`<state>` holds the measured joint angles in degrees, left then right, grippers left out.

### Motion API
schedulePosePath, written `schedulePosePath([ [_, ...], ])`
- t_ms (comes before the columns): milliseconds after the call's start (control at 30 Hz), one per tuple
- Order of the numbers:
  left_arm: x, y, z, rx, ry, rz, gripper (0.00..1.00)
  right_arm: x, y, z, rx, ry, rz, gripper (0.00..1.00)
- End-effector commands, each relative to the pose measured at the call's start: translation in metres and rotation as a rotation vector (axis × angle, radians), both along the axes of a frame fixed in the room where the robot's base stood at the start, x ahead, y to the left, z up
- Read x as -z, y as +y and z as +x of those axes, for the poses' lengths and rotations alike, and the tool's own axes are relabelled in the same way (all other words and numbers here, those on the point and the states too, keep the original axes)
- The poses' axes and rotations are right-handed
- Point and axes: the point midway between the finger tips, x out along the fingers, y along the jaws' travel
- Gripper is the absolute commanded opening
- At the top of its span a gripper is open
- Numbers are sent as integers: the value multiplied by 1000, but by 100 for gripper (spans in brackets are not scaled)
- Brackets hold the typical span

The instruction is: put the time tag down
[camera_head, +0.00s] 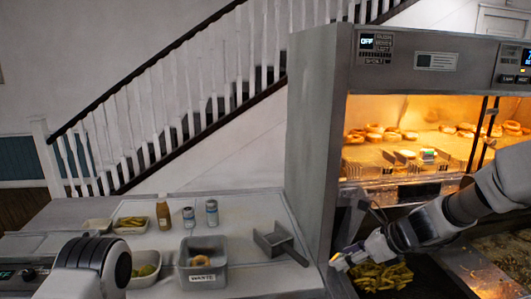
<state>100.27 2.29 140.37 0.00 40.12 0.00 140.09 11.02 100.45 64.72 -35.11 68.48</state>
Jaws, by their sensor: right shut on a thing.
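My right arm comes in from the right, and its gripper (343,260) is low in front of the lit cabinet, at the left edge of the fries. It is shut on a small pale thing with a yellow patch at its tip, which I take to be the time tag (338,262); it is too small to read and partly covered by the fingers. Another small white and green tag-like thing (428,155) stands at the cabinet shelf's front. Part of my left arm shows at the bottom left, but its gripper is not in view.
The lit cabinet (320,110) holds several ring-shaped buns (375,130). Fries (382,275) lie below my right gripper. On the left counter (240,212) are a grey "WASTE" bin (205,278), a metal scoop (275,242), a brown bottle (163,212), two shakers (211,212) and food tubs (130,224).

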Motion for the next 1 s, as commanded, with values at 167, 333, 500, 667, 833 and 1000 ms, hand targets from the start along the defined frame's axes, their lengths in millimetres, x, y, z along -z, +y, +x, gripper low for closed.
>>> schedulePosePath([
  [167,44,0,0,0,1,0,92,82,6,-35,82,12,0,23],
  [333,68,0,0,0,0,0,92,139,9,-71,155,13,0,23],
  [500,82,0,0,0,0,0,92,181,8,-107,208,13,1,23],
  [667,83,0,0,0,0,0,92,204,4,-143,207,10,3,23],
  [833,82,0,0,0,0,0,92,215,-4,-158,115,0,2,23],
  [1000,82,0,0,0,0,0,92,216,-5,-159,42,1,0,23],
])
